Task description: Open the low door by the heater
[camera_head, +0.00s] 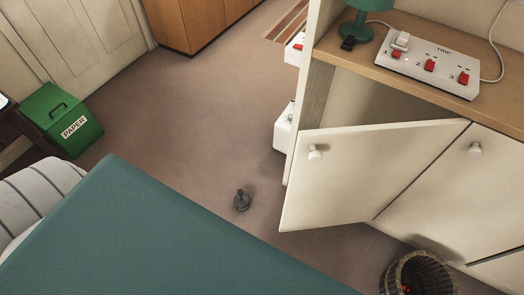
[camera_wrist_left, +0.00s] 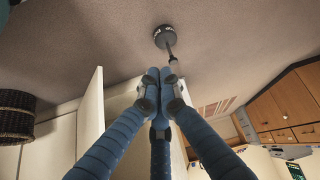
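The low cream door (camera_head: 370,165) with a round white knob (camera_head: 314,154) stands partly open from the cabinet under the wooden top, hinged on its right side. In the left wrist view, a pale panel edge (camera_wrist_left: 94,115), likely this door, rises left of the fingers. My left gripper (camera_wrist_left: 163,78) has its blue fingers drawn together at the tips, with nothing visible between them. It seems apart from the panel. Neither gripper shows in the head view. A white object (camera_head: 284,128), perhaps the heater, is partly hidden behind the cabinet's end.
A second closed door (camera_head: 450,190) adjoins the open one. A wicker basket (camera_head: 418,275) stands before it. A small dark weight-like object (camera_head: 242,200) lies on open carpet. A teal surface (camera_head: 150,235) fills the foreground. A green paper box (camera_head: 62,118) stands left.

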